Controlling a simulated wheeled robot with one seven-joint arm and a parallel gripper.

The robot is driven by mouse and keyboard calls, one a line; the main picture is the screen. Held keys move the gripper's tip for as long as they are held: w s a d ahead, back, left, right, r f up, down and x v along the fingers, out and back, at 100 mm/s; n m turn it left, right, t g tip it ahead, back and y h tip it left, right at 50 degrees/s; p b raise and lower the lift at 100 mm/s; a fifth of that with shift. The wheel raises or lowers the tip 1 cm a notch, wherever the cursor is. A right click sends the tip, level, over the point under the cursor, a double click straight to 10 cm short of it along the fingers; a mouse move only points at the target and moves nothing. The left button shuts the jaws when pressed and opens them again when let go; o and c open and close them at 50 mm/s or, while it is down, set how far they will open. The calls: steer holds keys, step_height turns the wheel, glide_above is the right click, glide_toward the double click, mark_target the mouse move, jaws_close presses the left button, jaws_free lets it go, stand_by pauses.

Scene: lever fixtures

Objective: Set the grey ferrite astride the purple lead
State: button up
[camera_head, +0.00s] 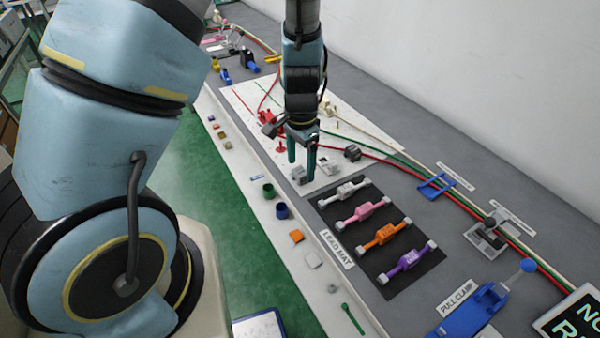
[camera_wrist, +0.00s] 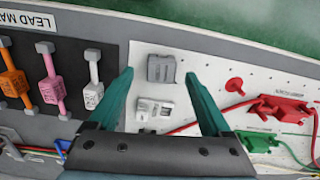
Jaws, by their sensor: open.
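The grey ferrite (camera_head: 299,176) is a small ribbed block on the white pegboard, near its front edge. It also shows in the wrist view (camera_wrist: 161,68). My gripper (camera_head: 302,169) is open and empty. In the wrist view my gripper (camera_wrist: 159,76) has its two green fingertips to either side of the grey ferrite, apart from it. Whether the fingers are level with it or above it is hard to tell. The purple lead (camera_head: 408,259) lies on the black lead mat (camera_head: 429,283), at the end nearest the blue clamp. It is outside the wrist view.
A white ferrite-like block (camera_head: 328,166) and a dark one (camera_head: 352,153) stand close by. White, pink (camera_head: 367,210) and orange (camera_head: 386,234) leads lie on the mat. Red parts (camera_wrist: 285,108) stand on the board. A blue pull clamp (camera_head: 470,308) is beyond the mat.

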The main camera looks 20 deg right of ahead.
mark_target(300, 171)
steer(key=shift+f, duration=1.6)
jaws_close()
